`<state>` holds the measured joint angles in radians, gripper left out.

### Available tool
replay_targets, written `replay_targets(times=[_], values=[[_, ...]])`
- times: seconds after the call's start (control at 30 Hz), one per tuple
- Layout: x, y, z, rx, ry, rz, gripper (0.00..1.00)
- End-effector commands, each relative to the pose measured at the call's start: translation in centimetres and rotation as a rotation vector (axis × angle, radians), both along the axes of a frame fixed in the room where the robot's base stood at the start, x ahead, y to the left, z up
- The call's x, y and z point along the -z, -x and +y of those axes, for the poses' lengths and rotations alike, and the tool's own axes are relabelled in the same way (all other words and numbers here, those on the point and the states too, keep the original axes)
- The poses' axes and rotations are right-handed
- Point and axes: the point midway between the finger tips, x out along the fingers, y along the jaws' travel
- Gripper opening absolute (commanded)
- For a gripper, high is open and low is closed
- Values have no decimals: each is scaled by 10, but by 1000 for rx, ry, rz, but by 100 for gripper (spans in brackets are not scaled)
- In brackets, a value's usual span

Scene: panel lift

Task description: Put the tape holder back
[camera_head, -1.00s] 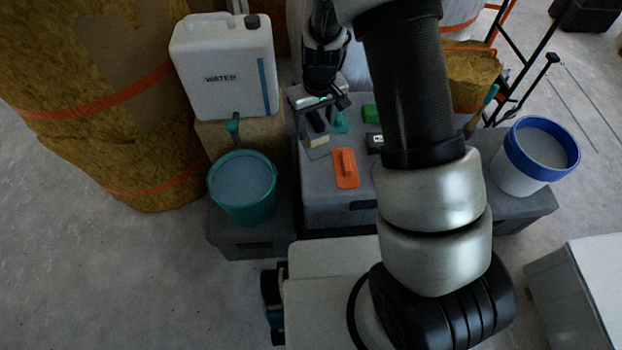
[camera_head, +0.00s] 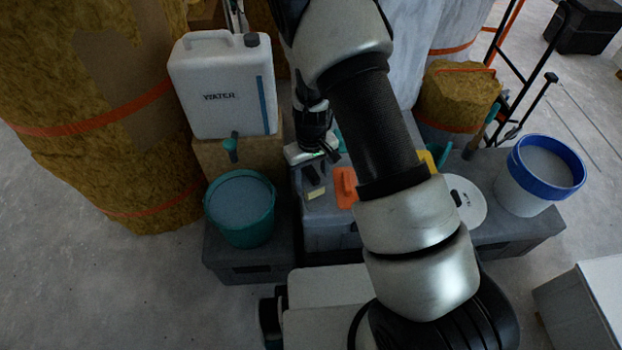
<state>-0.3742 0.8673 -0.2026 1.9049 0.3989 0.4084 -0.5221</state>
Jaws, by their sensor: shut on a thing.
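My gripper (camera_head: 314,184), with dark fingers below a pale grey hand body, is over the left part of the grey crate top. Its fingers are shut on the tape holder (camera_head: 316,195), of which only a small pale yellowish piece shows at the fingertips. The rest of its outline is too small and dark to make out. Whether it touches the crate top cannot be told. An orange tool (camera_head: 345,186) lies on the grey crate (camera_head: 328,238) just right of the gripper. My arm hides the right part of the crate top.
A white water jug (camera_head: 221,90) stands at the back left, with a teal bucket (camera_head: 240,208) in front of it. A blue-rimmed white bucket (camera_head: 542,175) and a white round lid (camera_head: 468,200) are to the right. Something yellow (camera_head: 425,160) shows beside my arm.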

Motion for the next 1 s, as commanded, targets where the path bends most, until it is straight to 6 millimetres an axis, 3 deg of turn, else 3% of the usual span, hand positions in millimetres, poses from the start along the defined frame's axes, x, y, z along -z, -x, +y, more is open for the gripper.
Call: replay_targets(times=[0.07,0.1,0.2,0.57,0.67,1.0], values=[[0,-1,0,0,0,-2,21],[0,0,0,-1,0,-2,54],[0,0,0,-1,1,-1,71],[-5,-1,0,-1,0,-2,71],[-17,-1,0,-2,0,-3,71],[-88,-1,1,-2,-1,-4,71]])
